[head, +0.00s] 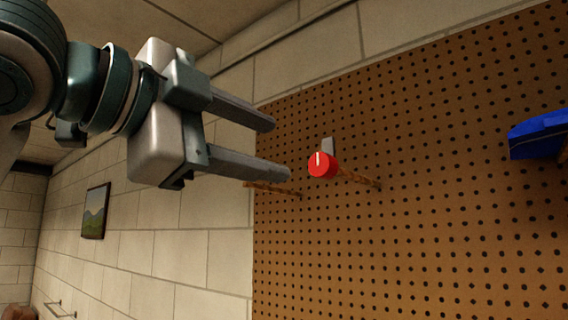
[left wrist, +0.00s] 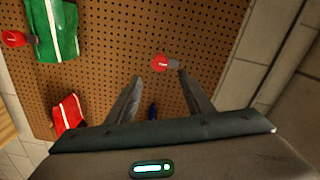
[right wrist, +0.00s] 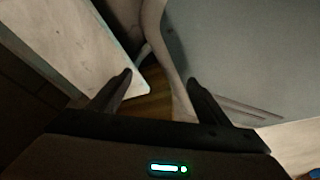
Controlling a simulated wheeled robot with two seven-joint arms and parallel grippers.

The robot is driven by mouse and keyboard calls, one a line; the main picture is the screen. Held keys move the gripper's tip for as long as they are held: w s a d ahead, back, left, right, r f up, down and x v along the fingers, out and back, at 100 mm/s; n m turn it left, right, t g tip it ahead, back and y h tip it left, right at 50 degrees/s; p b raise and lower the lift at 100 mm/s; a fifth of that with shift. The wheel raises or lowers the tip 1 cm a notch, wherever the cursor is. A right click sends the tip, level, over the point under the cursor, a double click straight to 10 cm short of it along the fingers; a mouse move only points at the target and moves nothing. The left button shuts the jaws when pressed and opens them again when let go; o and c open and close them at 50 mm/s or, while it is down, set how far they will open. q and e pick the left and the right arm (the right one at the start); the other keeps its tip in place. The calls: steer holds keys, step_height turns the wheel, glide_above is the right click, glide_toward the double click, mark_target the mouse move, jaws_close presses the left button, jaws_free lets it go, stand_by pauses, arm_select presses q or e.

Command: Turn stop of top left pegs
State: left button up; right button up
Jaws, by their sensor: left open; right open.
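A round red knob (head: 322,165) with a white line on its face stands at the pegboard with a grey piece (head: 328,145) behind it. Wooden pegs (head: 272,188) jut out on both sides of it. My left gripper (head: 275,148) is open and empty, just left of the knob, with its fingers pointing toward the board. In the left wrist view the knob (left wrist: 160,63) shows just beyond the open fingertips (left wrist: 160,77), with a gap. My right gripper (right wrist: 160,77) is open and shows only in its own wrist view, with nothing between its fingers.
The pegboard (head: 450,230) hangs on a pale block wall. A blue object (head: 540,135) sits at its right. The left wrist view shows a green object (left wrist: 56,30), another red knob (left wrist: 14,38) and a red object (left wrist: 68,113). A framed picture (head: 95,211) hangs left.

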arm_select(q)
steer(key=b+v, duration=0.1)
steer(key=v, duration=0.5)
arm_select(e)
steer(key=w+a+r+t, duration=0.1)
steer(key=w+a, duration=0.1)
steer(key=w, duration=0.4)
steer(key=shift+w+a+r+t+y, duration=0.25)
steer(key=shift+a+t+y, duration=0.05)
steer(key=shift+a+t, duration=0.1)
arm_select(q)
steer(key=shift+s+a, duration=0.15)
steer(key=shift+a, duration=0.05)
arm_select(e)
steer(key=shift+s, duration=0.15)
